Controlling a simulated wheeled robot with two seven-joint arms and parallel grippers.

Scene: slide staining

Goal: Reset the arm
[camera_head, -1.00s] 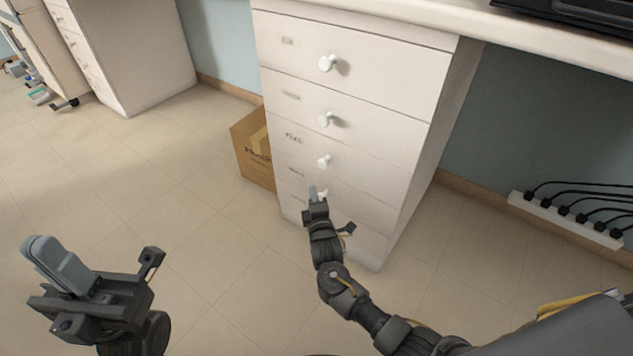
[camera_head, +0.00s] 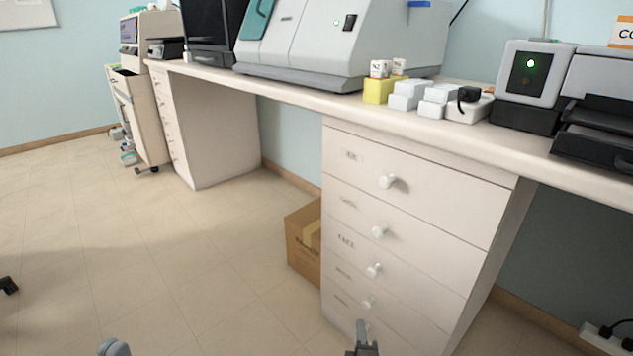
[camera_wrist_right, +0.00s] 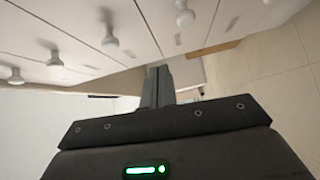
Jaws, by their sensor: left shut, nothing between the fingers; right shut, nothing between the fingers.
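My right gripper (camera_head: 362,338) shows at the bottom edge of the head view, in front of the lower drawers of a white drawer cabinet (camera_head: 415,215). In the right wrist view the right gripper (camera_wrist_right: 157,72) has its fingers together with nothing between them, and the drawer fronts (camera_wrist_right: 85,30) with their round knobs lie beyond it. Only the grey tip of my left gripper (camera_head: 114,347) shows at the bottom left of the head view, over the floor. It looks shut and empty. All the drawers look closed.
The counter (camera_head: 300,95) carries a large white machine (camera_head: 320,40), white and yellow boxes (camera_head: 378,90) and a device with a green light (camera_head: 530,75). A cardboard box (camera_head: 303,245) stands left of the cabinet.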

